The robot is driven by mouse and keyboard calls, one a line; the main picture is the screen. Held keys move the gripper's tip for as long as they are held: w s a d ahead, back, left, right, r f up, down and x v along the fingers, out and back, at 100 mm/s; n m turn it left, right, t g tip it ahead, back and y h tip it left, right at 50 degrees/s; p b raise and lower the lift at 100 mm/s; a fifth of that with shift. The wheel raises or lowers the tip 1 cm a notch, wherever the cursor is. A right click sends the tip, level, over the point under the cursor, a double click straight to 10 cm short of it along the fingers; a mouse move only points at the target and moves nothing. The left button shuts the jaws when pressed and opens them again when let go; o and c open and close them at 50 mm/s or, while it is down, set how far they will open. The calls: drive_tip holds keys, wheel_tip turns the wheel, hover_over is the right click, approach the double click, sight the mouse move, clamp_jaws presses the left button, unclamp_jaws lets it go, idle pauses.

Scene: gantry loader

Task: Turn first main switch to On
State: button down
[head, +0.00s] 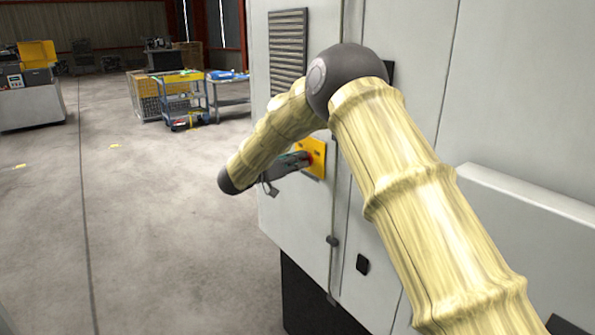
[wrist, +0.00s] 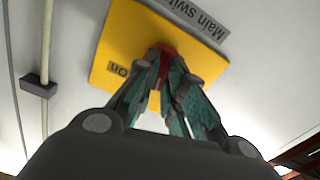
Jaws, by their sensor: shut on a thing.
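The main switch is a red knob (wrist: 164,52) on a yellow plate (wrist: 112,50) fixed to a pale grey cabinet. In the wrist view the plate shows the word "On" near its left corner and a grey label reading "Main swit..." (wrist: 208,22) along its upper edge. My gripper (wrist: 163,60) is shut on the red knob, its fingers on both sides of it. The fingers hide much of the knob, so its exact setting cannot be told. In the head view the yellow plate (head: 318,160) shows beyond my gripper (head: 306,160), which reaches it from the left.
The grey cabinet (head: 285,205) has a vent at the top and a vertical rod (head: 333,205) right of the plate. The rod's bracket (wrist: 39,85) shows in the wrist view.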

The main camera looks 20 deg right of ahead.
drive_tip(key=m+b, duration=0.3)
drive_tip(key=b, duration=0.1)
drive_tip(key=m+b, duration=0.8)
drive_tip(key=shift+s+d+f+b, duration=0.1)
drive_tip(key=shift+s+f+b, duration=0.15)
drive_tip(key=shift+b, duration=0.1)
drive_tip(key=shift+r+m, duration=0.1)
drive_tip(key=shift+m, duration=0.3)
drive_tip(key=c, duration=1.5)
unclamp_jaws()
drive_tip(key=shift+r, duration=0.1)
drive_tip(key=v, duration=1.2)
